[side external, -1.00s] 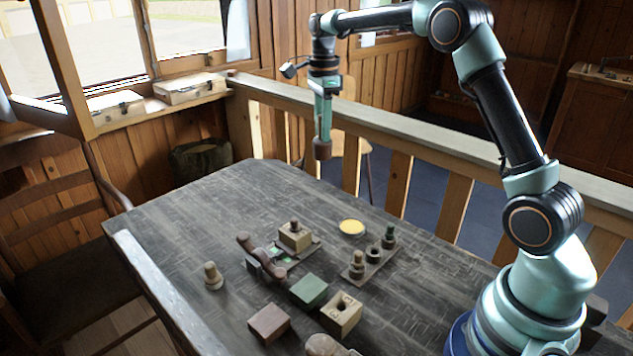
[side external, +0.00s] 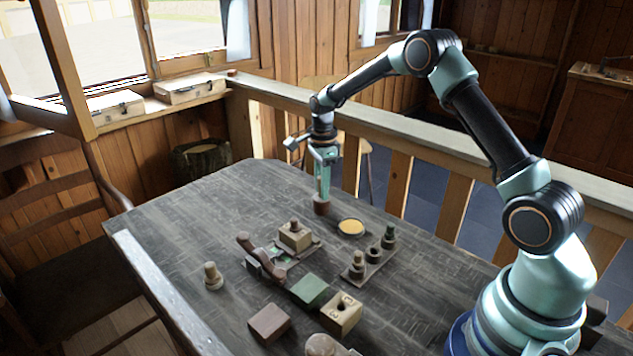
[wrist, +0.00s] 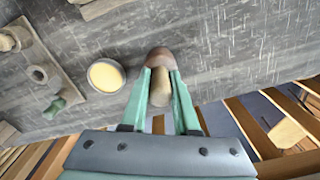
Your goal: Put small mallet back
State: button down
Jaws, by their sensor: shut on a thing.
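My gripper (side external: 322,180) points down over the far part of the dark table, shut on the small mallet. The mallet's brown head (side external: 321,206) is below the fingertips, close to the table top; I cannot tell whether it touches. In the wrist view, my gripper (wrist: 160,76) has the mallet's pale handle (wrist: 160,92) between its two green fingers, and the brown head (wrist: 160,56) shows beyond the tips. A round dish with a yellow top (side external: 352,227) lies near the mallet, to its right in the side view; it also shows in the wrist view (wrist: 105,76).
A rack (side external: 374,266) with several turned pieces stands right of centre. A pale holed block (side external: 343,314), a green block (side external: 309,290), a brown block (side external: 268,322) and a curved-handled tool (side external: 260,258) stand nearer. A lone spool (side external: 213,276) is at left. The table's far left is clear.

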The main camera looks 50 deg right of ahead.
jog(key=shift+f, duration=0.25)
jog(key=c, duration=0.7)
grip_release()
jog(key=shift+f, duration=0.1)
jog(key=shift+o, duration=0.2)
notch_tip(320, 180, up, 12)
jog(key=shift+r, duration=0.15)
jog(key=s+a+r+n+t, duration=0.3)
jog(key=s+a+r+n, duration=0.4)
jog(key=s+r+n, duration=0.35)
jog(key=s+a+f+n+t, duration=0.1)
jog(key=s+a+n, duration=0.1)
jog(key=s+n, duration=0.3)
jog(key=s+a+f+n+t, duration=0.1)
jog(key=s+a+n, duration=0.1)
jog(key=s+n, duration=0.4)
jog(key=shift+a+f+n+t, duration=0.3)
jog(key=shift+f+n, duration=0.1)
jog(key=shift+n, duration=0.15)
